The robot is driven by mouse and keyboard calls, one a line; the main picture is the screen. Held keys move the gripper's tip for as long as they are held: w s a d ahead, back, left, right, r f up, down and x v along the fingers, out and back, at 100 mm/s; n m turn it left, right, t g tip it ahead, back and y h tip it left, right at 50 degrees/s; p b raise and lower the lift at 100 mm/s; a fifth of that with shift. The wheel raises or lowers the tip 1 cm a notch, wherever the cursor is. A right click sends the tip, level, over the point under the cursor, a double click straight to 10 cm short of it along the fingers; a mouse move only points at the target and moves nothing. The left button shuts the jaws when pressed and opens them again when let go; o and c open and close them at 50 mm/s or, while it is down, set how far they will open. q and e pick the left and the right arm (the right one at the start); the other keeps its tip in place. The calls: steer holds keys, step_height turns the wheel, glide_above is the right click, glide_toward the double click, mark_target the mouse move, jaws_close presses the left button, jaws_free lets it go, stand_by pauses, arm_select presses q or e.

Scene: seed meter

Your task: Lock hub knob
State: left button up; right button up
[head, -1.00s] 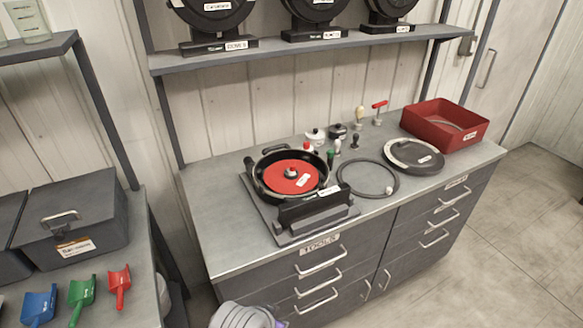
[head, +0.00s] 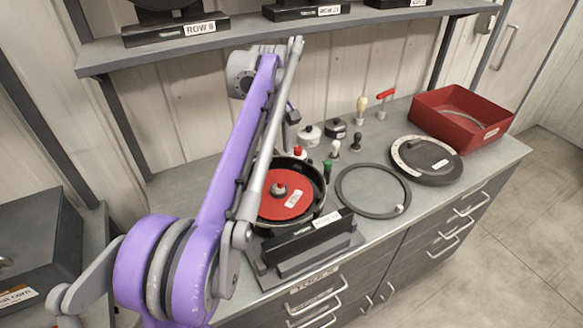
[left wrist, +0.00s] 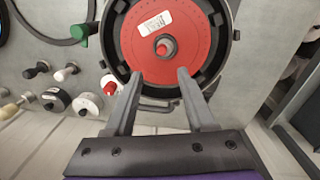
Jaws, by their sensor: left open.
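The black round meter housing (head: 322,203) stands on its dark stand on the bench, with a red disc (head: 300,207) inside bearing a white label. In the head view my purple arm hides the housing's left side and most of the gripper. My right gripper is not in view.
A black ring (head: 345,199), a round dark lid (head: 440,175) and a red bin (head: 425,106) lie to the right. A shelf (head: 240,27) runs above the bench.

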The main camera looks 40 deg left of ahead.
mark_target(280, 181)
arm_select(q)
steer(key=f, duration=0.7)
steer(key=f+b, duration=0.1)
steer(key=f, duration=0.2)
steer(key=shift+d+f, duration=0.2)
steer(key=shift+d, duration=0.05)
jaws_close()
